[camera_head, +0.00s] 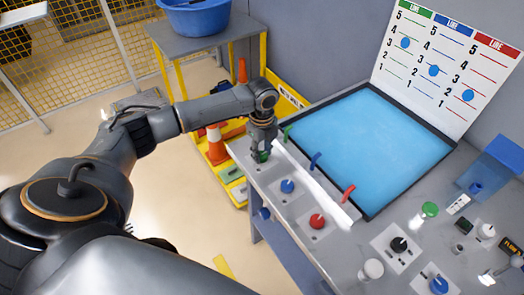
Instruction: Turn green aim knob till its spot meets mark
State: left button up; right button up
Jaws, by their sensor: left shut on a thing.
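The green aim knob (265,156) is at the left end of the bench, mostly hidden by my left gripper (262,152). My left gripper points down and is shut on the knob. A white board (452,45) stands behind the blue panel, with green, blue and red columns of numbered lines. Under the green header, a round blue spot (404,42) sits around the middle lines. Similar spots sit in the blue column (433,70) and the red column (467,95). The target mark is too small to tell. My right gripper is out of view.
A blue knob (287,186) and a red knob (318,221) sit beside the green one. Small green, blue and red levers (348,192) line the panel's (370,140) near edge. Other knobs and a green-capped item (430,209) stand at the right. An orange cone (216,145) is on the yellow shelf.

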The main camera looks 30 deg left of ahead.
pick_arm(q)
jog(key=shift+s+r+n+p, duration=0.15)
jog(key=shift+n+p, duration=0.35)
jog(key=shift+p, duration=0.25)
jog(key=n+p, duration=0.3)
jog(key=shift+d+p, duration=0.1)
jog(key=shift+p, duration=0.2)
jog(key=n+p, duration=0.3)
jog(key=shift+n+p, duration=0.45)
jog(key=shift+n, duration=0.35)
jog(key=shift+f, duration=0.2)
jog(key=o, duration=1.2)
jog(key=shift+c, duration=0.2)
jog(key=shift+w+r, duration=0.1)
jog(key=shift+w, duration=0.1)
